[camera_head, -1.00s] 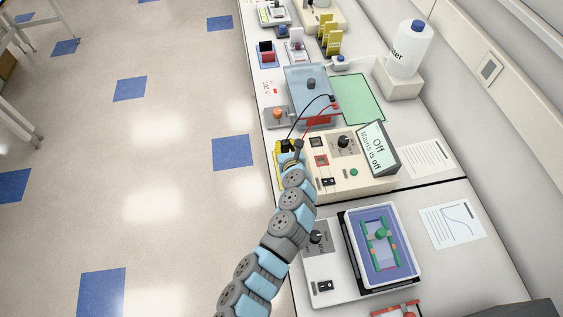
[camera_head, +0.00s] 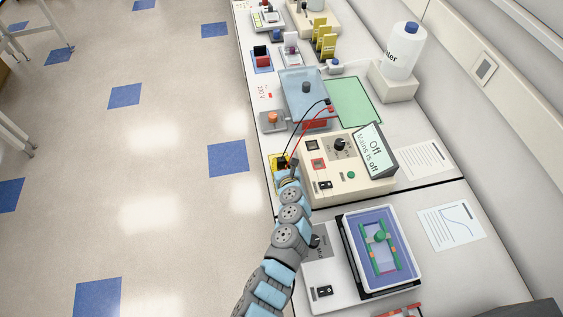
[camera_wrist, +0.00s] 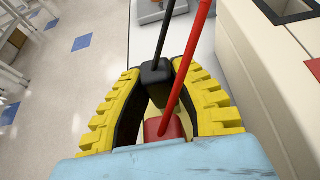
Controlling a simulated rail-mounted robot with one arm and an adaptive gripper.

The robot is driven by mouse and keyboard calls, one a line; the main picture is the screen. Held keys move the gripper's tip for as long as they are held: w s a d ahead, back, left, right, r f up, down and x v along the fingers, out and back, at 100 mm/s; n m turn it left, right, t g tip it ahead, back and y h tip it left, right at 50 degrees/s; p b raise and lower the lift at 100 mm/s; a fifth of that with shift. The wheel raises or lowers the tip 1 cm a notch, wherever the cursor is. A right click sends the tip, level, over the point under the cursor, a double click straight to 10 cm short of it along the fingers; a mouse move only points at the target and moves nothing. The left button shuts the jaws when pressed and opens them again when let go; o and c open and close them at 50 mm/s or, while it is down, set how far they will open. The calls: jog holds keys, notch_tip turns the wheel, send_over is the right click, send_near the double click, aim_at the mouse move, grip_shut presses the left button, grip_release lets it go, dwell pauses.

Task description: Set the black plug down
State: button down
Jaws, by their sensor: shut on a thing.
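The black plug (camera_wrist: 156,73) is between the tips of my gripper (camera_wrist: 158,78) in the wrist view, with its black lead running up and away. My gripper's yellow fingers are shut on it. In the head view my gripper (camera_head: 281,162) is at the bench's left edge, left of the power supply (camera_head: 345,165); the plug is small and dark there. A red plug (camera_wrist: 167,128) with a red lead shows between the fingers, nearer the wrist; what it rests on is mostly hidden.
The power supply's screen (camera_head: 372,150) reads "Off, Mains is off". The leads run to the blue-lidded tank (camera_head: 303,90) behind. A white device with a blue tray (camera_head: 378,248) stands in front. The floor lies just left of my gripper.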

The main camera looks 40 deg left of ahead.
jog(key=shift+f, duration=0.15)
jog(key=c, duration=1)
grip_release()
jog(key=shift+c, duration=0.2)
jog(key=shift+r, duration=0.2)
jog(key=shift+s+d+r, duration=0.25)
jog(key=shift+d, duration=0.15)
jog(key=v, duration=1.1)
jog(key=shift+s+f, duration=0.1)
